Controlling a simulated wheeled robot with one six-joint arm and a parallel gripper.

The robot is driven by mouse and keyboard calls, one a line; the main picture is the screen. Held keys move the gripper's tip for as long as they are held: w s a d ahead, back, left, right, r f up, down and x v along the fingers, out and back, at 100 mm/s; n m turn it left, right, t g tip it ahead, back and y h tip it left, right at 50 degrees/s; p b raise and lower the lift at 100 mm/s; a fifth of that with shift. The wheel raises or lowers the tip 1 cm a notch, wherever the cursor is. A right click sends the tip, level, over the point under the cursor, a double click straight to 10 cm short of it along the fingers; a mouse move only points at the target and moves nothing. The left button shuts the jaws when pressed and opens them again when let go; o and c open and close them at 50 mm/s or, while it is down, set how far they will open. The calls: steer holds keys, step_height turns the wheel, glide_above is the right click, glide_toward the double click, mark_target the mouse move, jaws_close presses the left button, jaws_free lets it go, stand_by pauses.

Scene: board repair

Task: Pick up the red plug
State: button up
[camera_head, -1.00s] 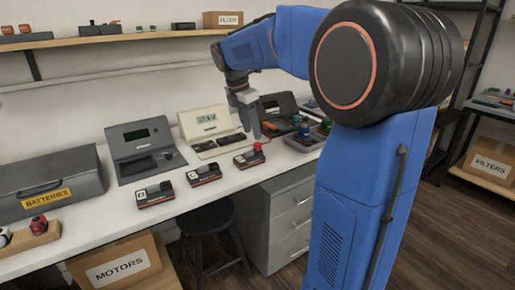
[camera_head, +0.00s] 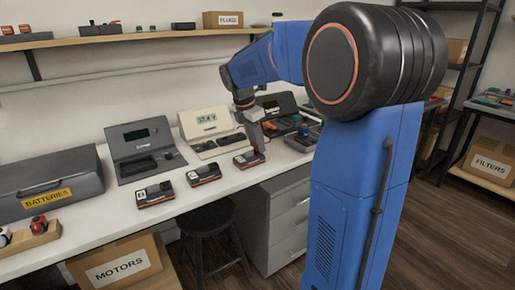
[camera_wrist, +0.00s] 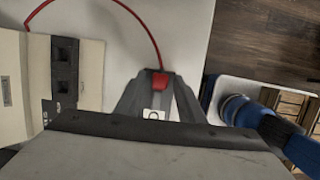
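The red plug (camera_wrist: 160,80) is in the wrist view, between my gripper's fingertips, with a thin red cable arcing from it up and to the left. In the head view the gripper mostly hides the plug.
Two more battery packs (camera_head: 203,174) (camera_head: 153,193) lie along the front of the bench. A grey bin (camera_head: 301,142) of coloured parts is close on the right. A black stool (camera_head: 208,215) stands below the bench.

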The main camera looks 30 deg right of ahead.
jaws_close()
step_height(320, 180, up, 10)
stand_by(0.6)
